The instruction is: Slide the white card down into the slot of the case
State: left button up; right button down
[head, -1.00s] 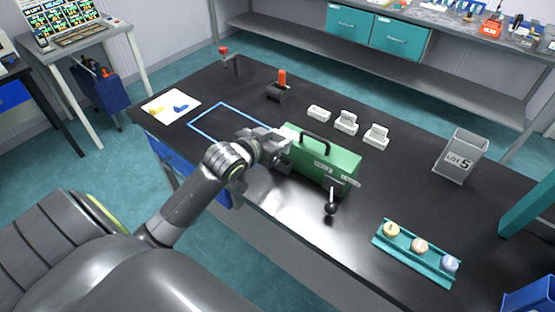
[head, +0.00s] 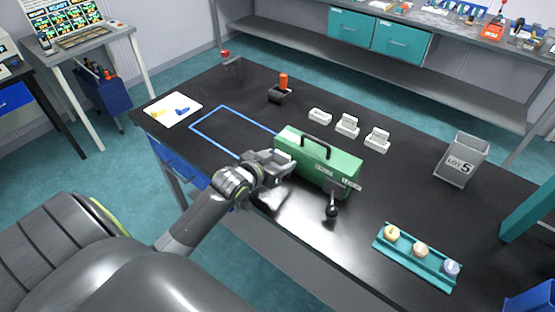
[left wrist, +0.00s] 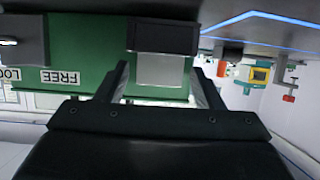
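The green case (head: 318,158) stands on the black table, with a black handle on top and a ball-ended lever at its right end. My left gripper (head: 280,162) is at the near left side of the case. In the left wrist view its two fingers (left wrist: 160,72) are spread apart. A pale grey-white plate (left wrist: 162,70), possibly the card, shows between them below a dark grey block, against the green case (left wrist: 75,45). Green shows beside the plate, so the fingers look clear of it. I cannot make out the slot. My right gripper is not in view.
A blue outline (head: 205,122) lies left of the case. White labelled blocks (head: 347,125) stand behind it. A grey LOT 5 bin (head: 461,160) and a teal rack of round pieces (head: 415,262) are to the right. A black-and-orange item (head: 281,90) stands behind.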

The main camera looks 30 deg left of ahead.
pick_arm(q)
jog(key=shift+o, duration=0.3)
jog(key=shift+r, duration=0.15)
jog(key=v, duration=1.2)
jog(key=shift+a, duration=0.1)
